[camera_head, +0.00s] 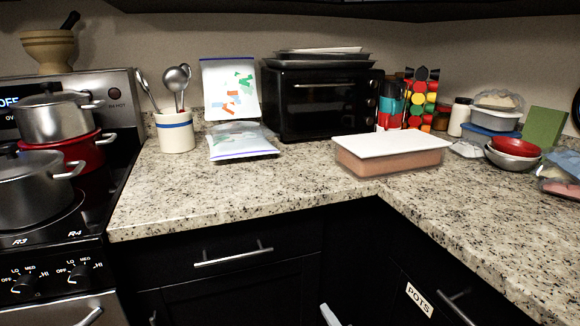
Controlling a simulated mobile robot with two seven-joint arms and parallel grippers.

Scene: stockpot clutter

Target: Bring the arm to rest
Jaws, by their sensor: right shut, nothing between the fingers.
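My right gripper (328,314) just pokes in at the bottom edge, in front of the dark cabinets and below the counter's inner corner. Only a small pale part of it shows; it is shut and holds nothing. It touches none of the things on the counter. The rest of my right arm is out of the picture. My left gripper is not in view.
The granite counter (240,191) has clear room at its front left. A lidded container (390,160) stands near the inner corner. Stacked pots (58,117) stand on the stove at left. A drawer handle (233,257) and a POTS-labelled cabinet handle (456,309) stick out.

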